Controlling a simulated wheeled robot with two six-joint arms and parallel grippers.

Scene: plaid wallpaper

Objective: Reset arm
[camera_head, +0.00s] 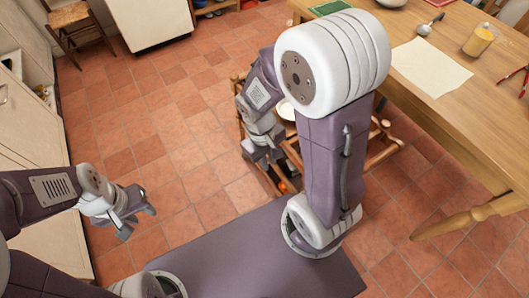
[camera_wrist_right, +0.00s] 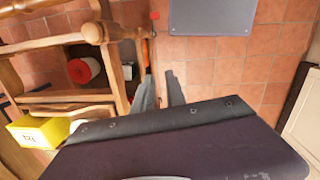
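In the head view my left gripper (camera_head: 137,220) hangs over the tiled floor at the left, its fingers spread apart and empty. My right arm folds down through the middle of the head view. Its gripper (camera_head: 265,158) points down in front of a low wooden rack, partly hidden by the arm. In the right wrist view the two dark fingers of the right gripper (camera_wrist_right: 160,90) stand apart with a narrow gap between them. Only floor tiles show in the gap, and nothing is held.
A wooden table (camera_head: 410,95) with paper (camera_head: 428,68), a jar (camera_head: 480,40) and a bowl fills the right. The wooden rack (camera_head: 385,148) stands close to my right gripper; a yellow box (camera_wrist_right: 38,132) and a red-and-white roll (camera_wrist_right: 84,70) are by it.

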